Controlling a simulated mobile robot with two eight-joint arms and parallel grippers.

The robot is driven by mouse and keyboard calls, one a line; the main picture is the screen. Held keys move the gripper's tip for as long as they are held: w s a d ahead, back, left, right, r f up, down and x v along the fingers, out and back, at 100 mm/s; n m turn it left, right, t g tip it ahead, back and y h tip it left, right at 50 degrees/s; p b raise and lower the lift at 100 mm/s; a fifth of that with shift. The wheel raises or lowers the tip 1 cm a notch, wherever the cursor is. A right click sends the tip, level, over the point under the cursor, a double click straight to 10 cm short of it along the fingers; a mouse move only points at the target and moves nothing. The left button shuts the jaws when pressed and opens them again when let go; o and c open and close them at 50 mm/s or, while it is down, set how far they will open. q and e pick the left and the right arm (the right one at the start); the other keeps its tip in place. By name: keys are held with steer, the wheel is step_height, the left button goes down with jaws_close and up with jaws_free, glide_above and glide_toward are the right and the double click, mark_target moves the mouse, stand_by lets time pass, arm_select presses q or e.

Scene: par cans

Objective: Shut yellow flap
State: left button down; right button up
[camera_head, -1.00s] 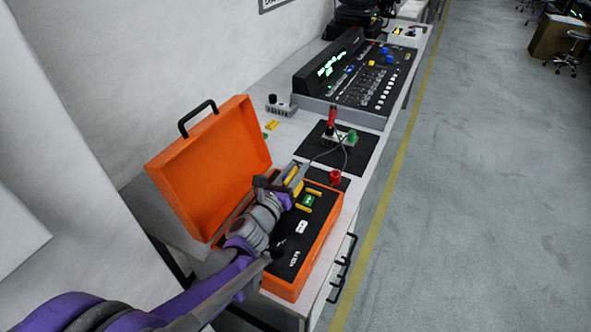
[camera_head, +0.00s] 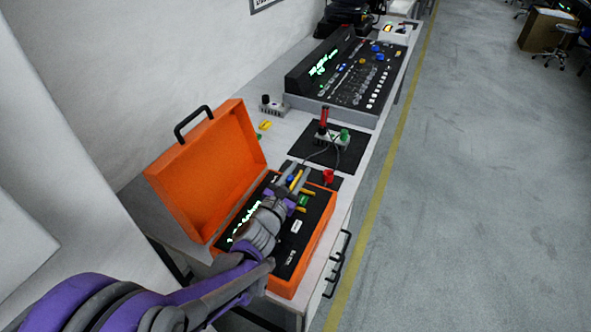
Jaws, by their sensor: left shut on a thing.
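The open orange case (camera_head: 317,245) stands on the bench, with its lid (camera_head: 205,165) raised at the left. My left gripper (camera_head: 298,176) reaches over the far part of the black panel inside the case. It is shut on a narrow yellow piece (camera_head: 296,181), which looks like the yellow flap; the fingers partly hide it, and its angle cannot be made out. More small yellow bars (camera_head: 307,193) lie beside a green switch (camera_head: 303,201) on the panel, close to the fingers. My right gripper is not in view.
A red knob (camera_head: 328,176) stands just beyond the case. Further back are a black mat (camera_head: 350,155) with a small wired device and a large control console (camera_head: 345,75). A grey box (camera_head: 271,106) sits by the wall.

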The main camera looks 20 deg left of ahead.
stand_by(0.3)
arm_select(q)
steer(key=c, duration=0.8)
jaws_free()
steer(key=shift+o, duration=0.2)
steer(key=s, duration=1)
steer(key=shift+s+a, duration=0.4)
